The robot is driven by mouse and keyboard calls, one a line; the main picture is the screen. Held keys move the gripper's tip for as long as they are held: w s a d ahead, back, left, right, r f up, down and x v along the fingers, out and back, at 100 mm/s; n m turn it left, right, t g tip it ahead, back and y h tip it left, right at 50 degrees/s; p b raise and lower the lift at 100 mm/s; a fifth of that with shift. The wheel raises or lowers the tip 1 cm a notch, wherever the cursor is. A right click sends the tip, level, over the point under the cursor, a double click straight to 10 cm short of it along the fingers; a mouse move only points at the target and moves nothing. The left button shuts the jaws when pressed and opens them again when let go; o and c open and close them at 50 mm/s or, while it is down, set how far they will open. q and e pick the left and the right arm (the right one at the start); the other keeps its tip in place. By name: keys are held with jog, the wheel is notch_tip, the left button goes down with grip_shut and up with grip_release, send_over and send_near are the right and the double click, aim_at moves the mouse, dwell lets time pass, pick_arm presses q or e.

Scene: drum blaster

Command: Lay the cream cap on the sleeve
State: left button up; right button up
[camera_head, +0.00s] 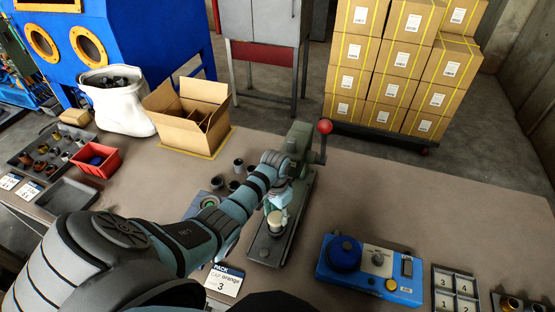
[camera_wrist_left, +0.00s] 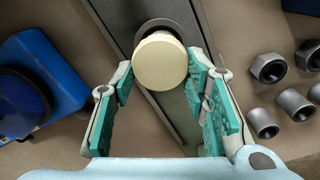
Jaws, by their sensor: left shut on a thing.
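My left gripper (camera_head: 277,197) reaches over the grey press (camera_head: 300,180). It is shut on the round cream cap (camera_head: 275,218), which sits at its fingertips above the press's base. In the left wrist view, the cream cap (camera_wrist_left: 160,61) lies between the tips of the green-padded fingers (camera_wrist_left: 160,78). A dark round ring (camera_wrist_left: 157,24) shows partly behind the cap on the metal base; I cannot tell whether it is the sleeve. The cap hides what is directly below it. My right gripper is not in view.
A lever with a red knob (camera_head: 325,126) stands at the press's far side. Several grey fittings (camera_wrist_left: 272,66) lie beside the base. A blue device (camera_head: 370,270) and a numbered tray (camera_head: 455,292) are to the right.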

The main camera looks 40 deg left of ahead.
pick_arm(q)
jog(key=shift+f, duration=0.2)
jog(key=o, duration=1.3)
jog(key=shift+o, duration=0.2)
jog(key=shift+r, duration=3)
